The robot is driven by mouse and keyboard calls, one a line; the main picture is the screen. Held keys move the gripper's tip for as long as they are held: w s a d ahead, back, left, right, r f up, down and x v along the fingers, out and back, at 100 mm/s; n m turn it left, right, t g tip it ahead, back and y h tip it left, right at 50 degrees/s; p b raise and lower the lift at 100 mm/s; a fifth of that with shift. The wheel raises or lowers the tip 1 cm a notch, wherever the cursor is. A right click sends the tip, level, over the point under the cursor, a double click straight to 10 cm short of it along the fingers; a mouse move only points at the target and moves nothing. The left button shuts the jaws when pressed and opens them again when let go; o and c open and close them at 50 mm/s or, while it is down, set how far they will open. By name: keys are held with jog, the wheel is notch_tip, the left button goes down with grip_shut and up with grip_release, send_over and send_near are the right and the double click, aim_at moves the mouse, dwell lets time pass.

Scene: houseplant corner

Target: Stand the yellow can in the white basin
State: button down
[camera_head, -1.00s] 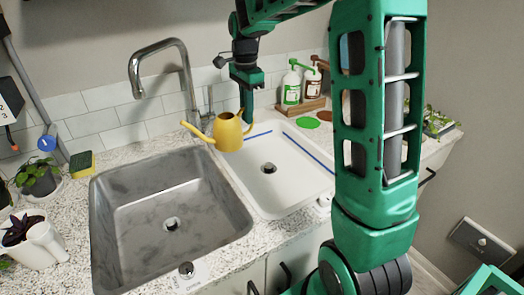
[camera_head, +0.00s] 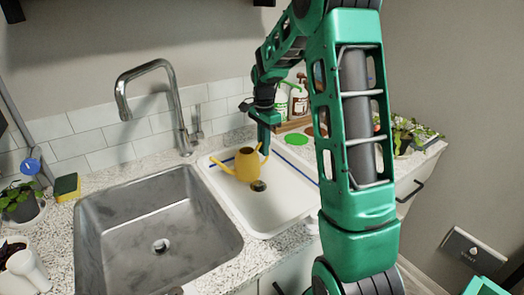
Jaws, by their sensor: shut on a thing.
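The yellow can (camera_head: 247,164) is a small watering can with its spout pointing left, and it looks upright. It shows over the white basin (camera_head: 272,209), beside the drain. I cannot tell whether its base touches the basin floor. My gripper (camera_head: 266,146) reaches down from above and is shut on the can at its right side, where the handle is. The fingertips are partly hidden behind the can.
A grey metal sink (camera_head: 150,215) lies left of the basin, with a tall faucet (camera_head: 178,95) behind. Soap bottles (camera_head: 299,98) and a green disc (camera_head: 291,137) stand behind my arm. A sponge (camera_head: 67,187) and plants (camera_head: 20,204) are at left.

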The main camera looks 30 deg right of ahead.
jog(key=shift+f, duration=0.55)
jog(key=c, duration=1.8)
grip_release()
jog(key=shift+f, duration=0.1)
jog(key=shift+c, duration=0.2)
notch_tip(320, 180, up, 12)
jog(key=s+a+f+n, duration=0.1)
jog(key=s+n, duration=0.2)
jog(key=s, duration=0.9)
jog(key=s+a+f+n, duration=0.2)
jog(key=s+n, duration=0.2)
jog(key=s, duration=0.8)
jog(key=s+a+f+n, duration=0.1)
jog(key=s+n, duration=0.3)
jog(key=s, duration=0.7)
jog(key=shift+s+a+f, duration=0.2)
jog(key=shift+a, duration=0.2)
jog(key=shift+s+a+f, duration=0.2)
jog(key=shift+a, duration=0.15)
